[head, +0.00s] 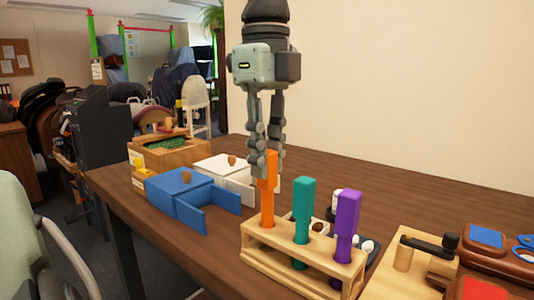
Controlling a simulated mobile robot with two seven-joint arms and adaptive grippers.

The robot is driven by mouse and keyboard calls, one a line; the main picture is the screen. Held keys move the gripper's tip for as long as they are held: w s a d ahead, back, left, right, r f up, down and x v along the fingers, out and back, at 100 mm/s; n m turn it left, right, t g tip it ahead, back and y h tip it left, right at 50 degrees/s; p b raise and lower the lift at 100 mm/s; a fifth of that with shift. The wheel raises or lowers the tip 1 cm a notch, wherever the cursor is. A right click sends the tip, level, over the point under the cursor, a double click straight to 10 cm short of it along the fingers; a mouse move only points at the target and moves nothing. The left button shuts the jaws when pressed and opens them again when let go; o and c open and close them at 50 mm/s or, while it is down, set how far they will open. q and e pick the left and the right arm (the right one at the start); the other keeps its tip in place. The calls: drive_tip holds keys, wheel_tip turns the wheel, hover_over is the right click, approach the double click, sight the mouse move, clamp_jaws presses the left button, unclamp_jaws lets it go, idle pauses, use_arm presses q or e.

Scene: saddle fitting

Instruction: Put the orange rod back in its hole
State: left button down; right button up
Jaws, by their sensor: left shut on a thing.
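My left gripper (266,165) comes down from above and is shut on the upper part of an orange rod (267,206). The orange rod is upright at the left end of a light wooden rack (283,262). Its lower end meets the rack's top board, and I cannot tell how far it is inside the hole there. It stands higher than its neighbours. A teal rod (302,211) stands in the middle of the rack and a purple rod (346,226) on the right. Their lower ends show below the top board. My right gripper is not in view.
Blue open box (180,187) and white open box (226,171) stand left of the rack. Dark and white small items (367,245) lie behind it. A wooden fixture with a dark lever (428,242) stands at the right. The brown table (400,207) is clear at the back.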

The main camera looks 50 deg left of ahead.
use_arm(q)
drive_tip(key=shift+f+b, duration=0.95)
drive_tip(key=shift+f, duration=0.3)
drive_tip(key=c, duration=1.3)
unclamp_jaws()
wheel_tip(320, 180, up, 12)
